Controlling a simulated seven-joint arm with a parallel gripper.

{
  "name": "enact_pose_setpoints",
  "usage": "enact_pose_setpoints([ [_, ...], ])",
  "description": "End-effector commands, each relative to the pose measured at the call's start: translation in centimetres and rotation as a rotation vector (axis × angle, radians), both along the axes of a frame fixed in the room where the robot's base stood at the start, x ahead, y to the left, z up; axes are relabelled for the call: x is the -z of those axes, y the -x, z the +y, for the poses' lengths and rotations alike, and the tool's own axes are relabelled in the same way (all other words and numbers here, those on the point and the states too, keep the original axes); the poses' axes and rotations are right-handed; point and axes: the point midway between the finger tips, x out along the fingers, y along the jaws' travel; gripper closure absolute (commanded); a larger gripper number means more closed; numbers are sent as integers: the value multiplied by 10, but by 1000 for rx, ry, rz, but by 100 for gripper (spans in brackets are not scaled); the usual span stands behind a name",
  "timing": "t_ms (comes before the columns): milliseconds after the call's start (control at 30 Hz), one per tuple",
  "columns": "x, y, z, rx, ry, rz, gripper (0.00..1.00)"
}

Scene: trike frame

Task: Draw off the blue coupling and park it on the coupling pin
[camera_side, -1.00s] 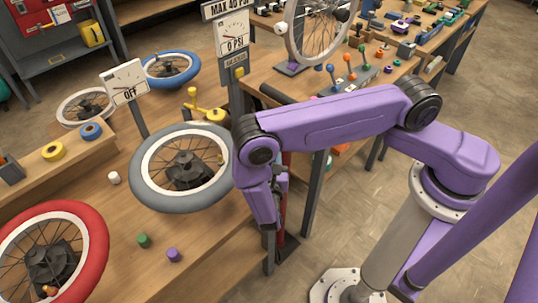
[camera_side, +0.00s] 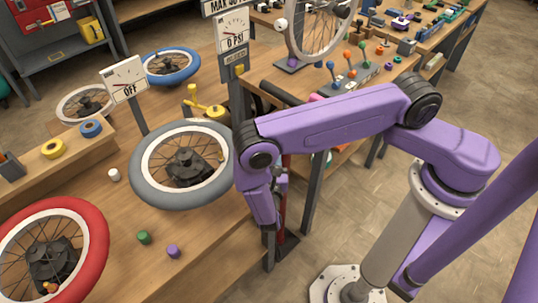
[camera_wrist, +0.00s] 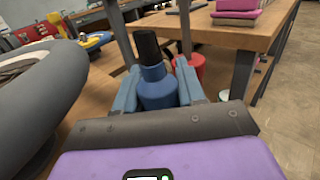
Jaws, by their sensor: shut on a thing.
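The blue coupling (camera_wrist: 155,88) is a rounded blue body with a black sleeve or hose end rising from its top. In the wrist view it stands between the two blue-grey fingers of my gripper (camera_wrist: 157,90), which is shut on it. The lower part of the coupling is hidden behind the gripper's dark palm edge. In the side view my purple wrist hangs by the front edge of the bench, beside the grey tyre, and hides the coupling. I cannot make out the coupling pin in either view.
A wheel with a grey tyre (camera_side: 150,196) lies left of my wrist; its tyre looms close in the wrist view (camera_wrist: 35,92). A red upright part (camera_wrist: 197,65) stands just behind the coupling. Sign posts and a red-tyred wheel (camera_side: 95,245) are further left. Open floor lies right.

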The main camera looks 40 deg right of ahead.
Motion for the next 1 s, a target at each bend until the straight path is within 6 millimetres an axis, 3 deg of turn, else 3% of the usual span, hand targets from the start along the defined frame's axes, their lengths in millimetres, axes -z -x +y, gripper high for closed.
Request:
enact_pose_setpoints([
  [767, 16, 0, 0, -1, 1, -1, 97],
  [800, 16, 0, 0, -1, 1, -1, 48],
  [833, 16, 0, 0, -1, 1, -1, 38],
  [867, 16, 0, 0, -1, 1, -1, 31],
  [1000, 16, 0, 0, -1, 0, 0, 31],
])
